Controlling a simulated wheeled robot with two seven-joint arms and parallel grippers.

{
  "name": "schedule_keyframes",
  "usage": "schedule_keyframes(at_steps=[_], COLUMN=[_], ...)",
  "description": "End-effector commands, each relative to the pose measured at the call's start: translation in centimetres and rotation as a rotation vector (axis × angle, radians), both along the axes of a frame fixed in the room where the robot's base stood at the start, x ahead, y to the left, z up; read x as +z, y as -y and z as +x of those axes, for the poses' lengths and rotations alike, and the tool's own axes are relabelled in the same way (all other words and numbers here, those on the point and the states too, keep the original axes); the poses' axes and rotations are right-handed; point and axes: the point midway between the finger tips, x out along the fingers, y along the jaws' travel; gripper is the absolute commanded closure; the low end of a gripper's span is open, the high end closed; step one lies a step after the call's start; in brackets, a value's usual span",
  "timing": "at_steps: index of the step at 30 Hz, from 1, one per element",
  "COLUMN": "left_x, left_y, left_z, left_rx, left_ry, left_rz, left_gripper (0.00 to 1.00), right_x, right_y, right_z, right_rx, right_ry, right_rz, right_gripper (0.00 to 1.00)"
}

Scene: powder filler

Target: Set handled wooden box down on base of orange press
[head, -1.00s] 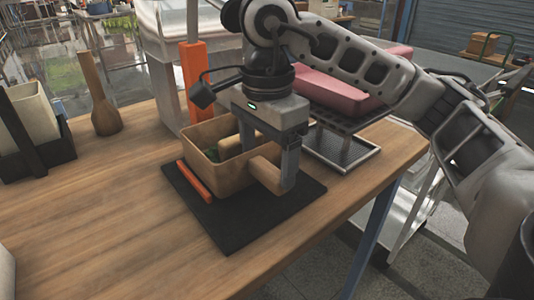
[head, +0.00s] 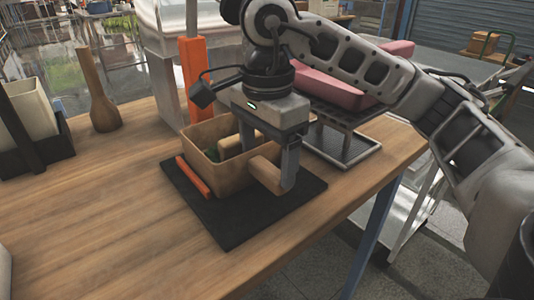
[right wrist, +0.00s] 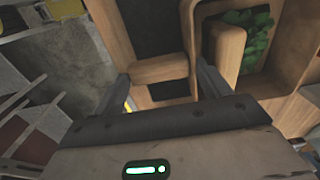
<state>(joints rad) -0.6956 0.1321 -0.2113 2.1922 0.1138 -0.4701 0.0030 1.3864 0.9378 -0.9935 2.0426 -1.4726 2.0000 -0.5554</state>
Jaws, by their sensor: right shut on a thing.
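The handled wooden box (head: 216,172) is an open tan box with green leaves inside. Its rounded wooden handle (head: 265,174) sticks out to the right. My right gripper (head: 268,160) is shut on the handle from above; in the right wrist view the handle (right wrist: 160,68) lies between the fingers. The box is over a flat black plate (head: 232,229) with an orange bar (head: 194,177) along its left edge. An orange column (head: 194,75) stands behind the box. I cannot tell whether the box's bottom touches the plate. My left gripper is not in view.
A metal tray with a grid (head: 345,147) stands right of the plate, below a pink block (head: 330,92). A wooden bottle-shaped thing (head: 104,112) and a black holder (head: 40,150) stand at left. The front left tabletop (head: 100,220) is clear.

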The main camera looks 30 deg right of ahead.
Motion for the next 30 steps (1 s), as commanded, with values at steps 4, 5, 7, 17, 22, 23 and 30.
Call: schedule_keyframes(at_steps=[4,5,7,17,22,23,30], left_x=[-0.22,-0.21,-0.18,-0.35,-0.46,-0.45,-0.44], left_y=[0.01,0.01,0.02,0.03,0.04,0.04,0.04], left_z=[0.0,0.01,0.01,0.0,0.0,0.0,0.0], left_rx=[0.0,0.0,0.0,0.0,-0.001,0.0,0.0], left_ry=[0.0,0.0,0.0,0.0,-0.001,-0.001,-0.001], left_rz=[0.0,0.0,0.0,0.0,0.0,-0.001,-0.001], left_gripper=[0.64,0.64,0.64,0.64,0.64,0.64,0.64], right_x=[-0.11,-0.1,-0.08,-0.21,-0.28,-0.28,-0.3], right_y=[-0.01,-0.01,-0.01,-0.01,-0.01,-0.01,-0.01], right_z=[0.03,0.03,0.03,0.03,0.03,0.03,0.03], right_rx=[0.0,0.0,0.0,0.0,0.0,0.0,0.0], right_ry=[0.003,0.003,0.003,0.003,0.003,0.003,0.003], right_rz=[0.001,0.001,0.001,0.001,0.001,0.001,0.001], right_gripper=[0.78,0.78,0.78,0.78,0.78,0.78,0.0])
